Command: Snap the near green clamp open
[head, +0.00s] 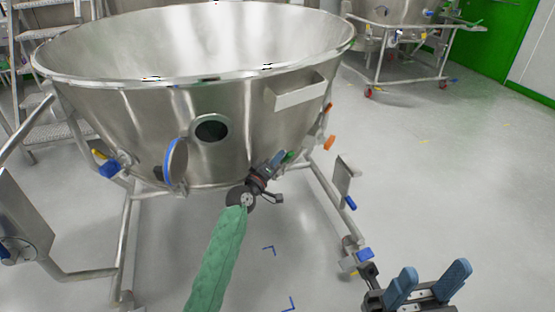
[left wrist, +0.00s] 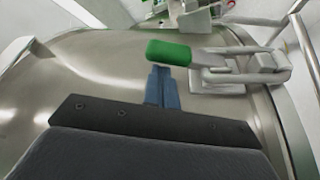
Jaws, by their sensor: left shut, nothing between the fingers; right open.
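The near green clamp shows as a green-tipped handle (left wrist: 168,52) on a grey metal lever and body (left wrist: 245,75) in the left wrist view, against the steel bowl's wall. In the head view only a small green piece (head: 288,156) of it shows beside my left gripper (head: 277,158). That gripper is shut and empty, and its blue fingertips (left wrist: 162,72) lie at the edge of the green handle in the picture. I cannot tell whether they touch it. My right gripper (head: 430,284) is open and empty at the lower right, away from the bowl.
The large steel bowl (head: 110,105) stands on a tubular wheeled frame (head: 128,240). An open round port cover (head: 176,162) and orange handles (head: 329,143) stick out from it. Steps (head: 50,125) stand at the left. Grey floor (head: 450,170) at the right is clear.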

